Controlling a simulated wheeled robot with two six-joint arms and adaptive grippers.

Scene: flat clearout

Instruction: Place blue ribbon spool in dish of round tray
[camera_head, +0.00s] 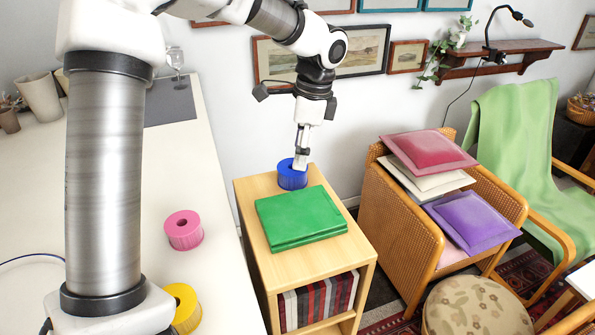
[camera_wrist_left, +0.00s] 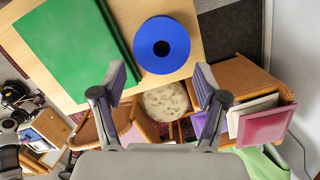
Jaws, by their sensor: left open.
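The blue ribbon spool (camera_head: 291,181) stands on the light wooden cabinet, beside a green book or folder. In the left wrist view the spool (camera_wrist_left: 162,64) shows from above, its round hole clear. My left gripper (camera_head: 301,163) is at the spool's top, one finger overlapping its upper edge in the head view. In the wrist view the open fingers (camera_wrist_left: 161,80) are spread wide, with the spool beyond their tips and nothing between them. I cannot tell whether a finger touches it. I see no round tray with a dish. My right gripper is not in view.
The green book (camera_head: 300,216) covers much of the cabinet top (camera_head: 310,262). A pink spool (camera_head: 184,230) and a yellow spool (camera_head: 184,306) stand on the white table (camera_head: 212,285) at left. A wicker chair (camera_head: 400,225) with cushions stands right of the cabinet.

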